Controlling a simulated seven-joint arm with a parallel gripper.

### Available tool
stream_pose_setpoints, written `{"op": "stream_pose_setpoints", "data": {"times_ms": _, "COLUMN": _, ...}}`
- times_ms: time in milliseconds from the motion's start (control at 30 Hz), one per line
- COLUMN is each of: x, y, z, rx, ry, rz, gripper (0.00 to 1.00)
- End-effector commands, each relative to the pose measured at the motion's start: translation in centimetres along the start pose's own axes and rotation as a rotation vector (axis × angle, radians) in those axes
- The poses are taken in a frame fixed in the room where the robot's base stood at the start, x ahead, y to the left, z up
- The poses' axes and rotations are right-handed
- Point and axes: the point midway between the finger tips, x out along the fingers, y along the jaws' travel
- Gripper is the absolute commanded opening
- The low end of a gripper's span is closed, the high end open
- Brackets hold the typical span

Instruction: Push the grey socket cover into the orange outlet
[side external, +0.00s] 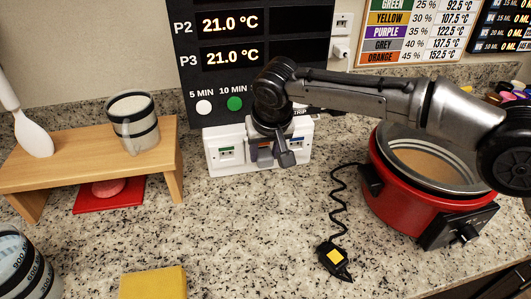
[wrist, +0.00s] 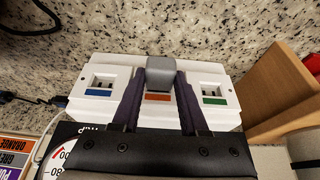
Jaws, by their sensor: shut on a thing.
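The grey socket cover (wrist: 160,70) is between the two fingers of my gripper (wrist: 160,80), which is shut on it. In the wrist view the cover is over the middle socket of the white outlet strip (wrist: 122,72), just above the orange label of the orange outlet (wrist: 158,97). I cannot tell how far the cover is seated in it. In the side view my gripper (side external: 275,150) is in front of the strip (side external: 212,147) and hides most of the middle outlet. The blue-labelled and green-labelled outlets on either side are uncovered.
A black display panel (side external: 225,80) rises behind the strip.

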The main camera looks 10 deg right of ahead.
Motion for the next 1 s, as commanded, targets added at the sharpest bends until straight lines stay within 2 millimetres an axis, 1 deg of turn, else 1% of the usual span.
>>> {"op": "stream_pose_setpoints", "data": {"times_ms": 367, "x": 0.1, "y": 0.0, "z": -0.1, "rx": 0.000, "ry": 0.000, "rz": 0.001, "gripper": 0.00}}
{"op": "stream_pose_setpoints", "data": {"times_ms": 400, "x": 0.1, "y": 0.0, "z": -0.1, "rx": 0.000, "ry": 0.000, "rz": 0.001, "gripper": 0.50}}
{"op": "stream_pose_setpoints", "data": {"times_ms": 467, "x": 0.1, "y": 0.0, "z": -0.1, "rx": 0.000, "ry": 0.000, "rz": 0.001, "gripper": 0.61}}
{"op": "stream_pose_setpoints", "data": {"times_ms": 500, "x": 0.1, "y": 0.0, "z": -0.1, "rx": 0.000, "ry": 0.000, "rz": 0.001, "gripper": 0.68}}
{"op": "stream_pose_setpoints", "data": {"times_ms": 567, "x": 0.1, "y": 0.0, "z": -0.1, "rx": 0.000, "ry": 0.000, "rz": 0.001, "gripper": 0.78}}
{"op": "stream_pose_setpoints", "data": {"times_ms": 867, "x": 0.0, "y": 0.0, "z": -0.1, "rx": 0.000, "ry": 0.000, "rz": 0.000, "gripper": 0.78}}
{"op": "stream_pose_setpoints", "data": {"times_ms": 1000, "x": -1.1, "y": 0.0, "z": -0.2, "rx": 0.000, "ry": 0.002, "rz": -0.002, "gripper": 0.78}}
